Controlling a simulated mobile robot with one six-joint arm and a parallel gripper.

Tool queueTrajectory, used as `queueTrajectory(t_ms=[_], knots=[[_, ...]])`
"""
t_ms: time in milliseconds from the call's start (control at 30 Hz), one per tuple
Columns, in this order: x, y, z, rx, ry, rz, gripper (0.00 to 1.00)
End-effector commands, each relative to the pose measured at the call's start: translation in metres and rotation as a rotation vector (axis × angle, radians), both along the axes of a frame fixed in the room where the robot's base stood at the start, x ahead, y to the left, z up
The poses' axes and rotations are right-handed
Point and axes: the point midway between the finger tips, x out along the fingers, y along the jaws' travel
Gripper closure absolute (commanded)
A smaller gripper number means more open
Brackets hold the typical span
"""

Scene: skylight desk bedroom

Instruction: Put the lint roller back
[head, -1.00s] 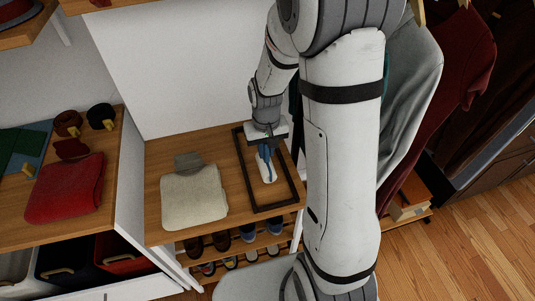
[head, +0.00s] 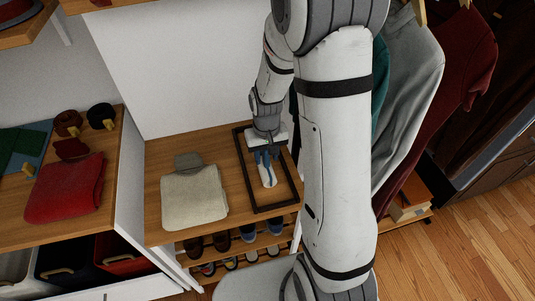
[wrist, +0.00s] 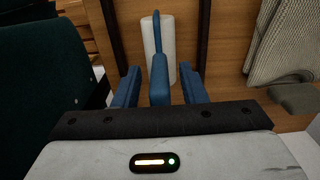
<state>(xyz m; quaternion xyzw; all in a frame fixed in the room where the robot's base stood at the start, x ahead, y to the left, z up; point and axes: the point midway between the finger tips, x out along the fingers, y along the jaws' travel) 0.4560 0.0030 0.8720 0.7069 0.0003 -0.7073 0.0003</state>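The lint roller has a white roll (head: 268,177) and a blue handle, and lies within the dark rectangular tray (head: 250,188) on the wooden shelf. My gripper (head: 267,157) is just above it, pointing down. In the wrist view, the blue handle (wrist: 159,80) stands between the two blue fingers of my gripper (wrist: 160,88), with a gap on each side. The white roll also shows there (wrist: 166,50) beyond the fingertips. The gripper is open around the handle. Part of the handle is hidden under the wrist in the head view.
A folded cream garment (head: 194,195) lies left of the tray. A red folded garment (head: 65,186) is on the shelf further left. Hanging clothes (head: 412,100) are on the right. Shoes (head: 220,240) stand on a rack below.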

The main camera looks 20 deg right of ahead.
Motion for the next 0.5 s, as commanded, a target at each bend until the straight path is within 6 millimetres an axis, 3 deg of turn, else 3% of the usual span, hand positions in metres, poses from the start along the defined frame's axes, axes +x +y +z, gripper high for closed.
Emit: queueTrajectory(t_ms=[267,500], knots=[[0.001,0.0,0.018,0.0,-0.005,-0.001,0.62],[0.001,0.0,0.07,0.0,-0.008,-0.001,0.62]])
